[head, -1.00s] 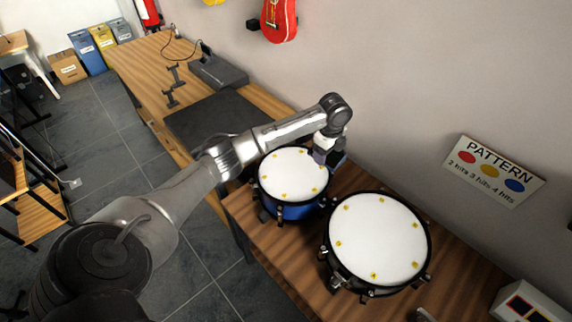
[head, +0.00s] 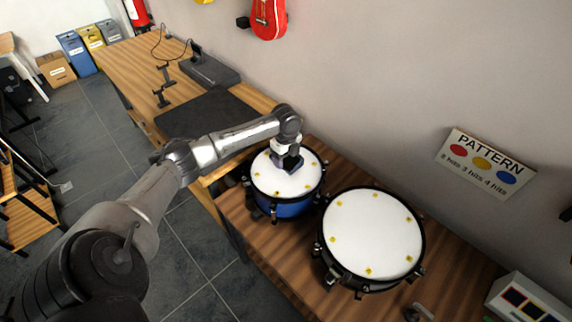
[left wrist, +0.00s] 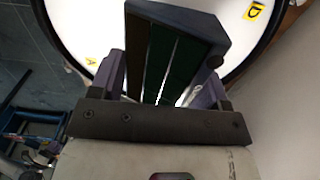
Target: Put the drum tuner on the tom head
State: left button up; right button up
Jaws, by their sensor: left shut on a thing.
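The drum tuner (left wrist: 178,42) is a dark, box-like device. My left gripper (head: 287,157) is shut on it, with a finger on either side in the left wrist view (left wrist: 150,95). The tuner also shows in the head view (head: 292,163), over the upper middle of the white head of the smaller blue drum, the tom (head: 284,184). I cannot tell whether it touches the head. In the left wrist view the white tom head (left wrist: 88,28) with yellow letter tags lies behind the tuner. My right gripper is not in view.
A larger drum (head: 372,235) with a white head stands close to the right of the tom. A dark mat (head: 208,112) lies on the wooden bench to the left. A pattern sign (head: 486,163) is on the wall. A white box (head: 527,298) sits at lower right.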

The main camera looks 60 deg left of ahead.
aim_at(286, 164)
pick_arm(q)
notch_tip(286, 164, down, 3)
jog(key=shift+f+b, duration=0.15)
jog(key=shift+b, duration=0.2)
jog(key=shift+f, duration=0.25)
jog(key=o, duration=1)
jog(key=shift+f, duration=0.15)
notch_tip(286, 164, up, 11)
jog(key=shift+r+p, duration=0.1)
jog(key=shift+p, duration=0.8)
jog(key=shift+r, duration=0.55)
